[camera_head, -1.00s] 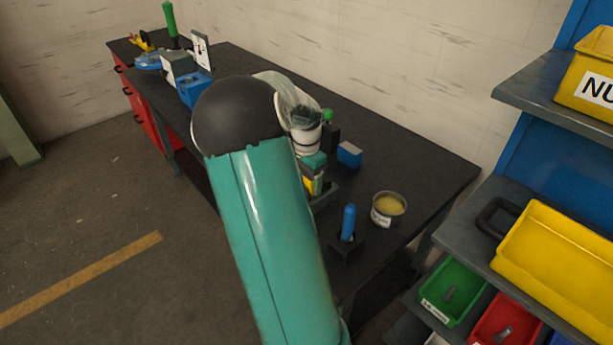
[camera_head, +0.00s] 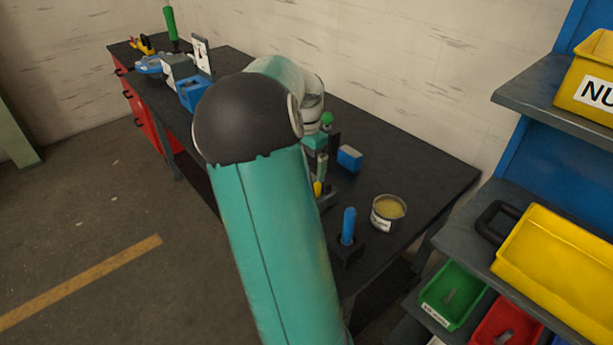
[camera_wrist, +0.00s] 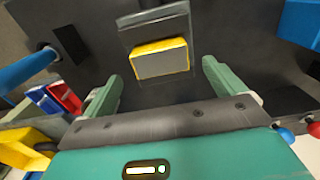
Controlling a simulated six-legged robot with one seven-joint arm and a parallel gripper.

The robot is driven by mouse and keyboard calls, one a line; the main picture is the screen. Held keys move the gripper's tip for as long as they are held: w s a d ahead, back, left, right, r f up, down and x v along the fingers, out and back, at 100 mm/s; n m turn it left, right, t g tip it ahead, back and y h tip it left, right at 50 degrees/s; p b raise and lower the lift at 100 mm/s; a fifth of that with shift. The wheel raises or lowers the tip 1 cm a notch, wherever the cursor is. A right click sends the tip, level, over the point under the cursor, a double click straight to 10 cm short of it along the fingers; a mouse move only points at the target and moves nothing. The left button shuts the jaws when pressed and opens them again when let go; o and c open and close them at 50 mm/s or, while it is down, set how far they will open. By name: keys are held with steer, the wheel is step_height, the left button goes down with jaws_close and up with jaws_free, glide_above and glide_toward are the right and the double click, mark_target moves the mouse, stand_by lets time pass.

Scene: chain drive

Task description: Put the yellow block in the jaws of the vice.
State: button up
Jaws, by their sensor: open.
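The yellow block (camera_wrist: 160,58) shows in the wrist view with a grey face toward me and yellow edges. It sits on a dark plate (camera_wrist: 150,22) on the bench. My gripper (camera_wrist: 163,74) is open, one finger to each side of the block in the picture, with gaps between. In the head view, part of the block (camera_head: 318,188) shows just below my gripper (camera_head: 320,166), and my arm hides the rest. A blue and grey device (camera_head: 193,93) farther along the bench may be the vice; its jaws cannot be made out.
A blue-handled tool in a black holder (camera_head: 348,238), an open tin (camera_head: 388,211) and a small blue-and-grey box (camera_head: 349,158) stand near my gripper. The shelf rack (camera_head: 470,222) with bins is at the right. The bench (camera_head: 425,165) is clear behind the box.

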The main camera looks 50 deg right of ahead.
step_height(320, 180, up, 5)
steer(key=shift+f, duration=0.1)
steer(key=shift+w+a, duration=0.1)
steer(key=shift+a, duration=0.15)
steer(key=w+a+r+n+t, duration=0.1)
steer(key=a+r+n, duration=0.3)
steer(key=a, duration=0.7)
steer(key=w+a+r+n+t, duration=0.15)
steer(key=a+n, duration=0.35)
steer(key=a, duration=0.5)
steer(key=s+a+n+t, duration=0.1)
steer(key=s+a+n, duration=0.4)
steer(key=a, duration=0.5)
steer(key=s+a+n+t, duration=0.2)
steer(key=s+a+n, duration=0.3)
steer(key=a, duration=0.5)
steer(key=shift+s+f+n, duration=0.15)
steer(key=shift+f+n, duration=0.05)
steer(key=shift+n, duration=0.6)
steer(key=shift+d, duration=0.15)
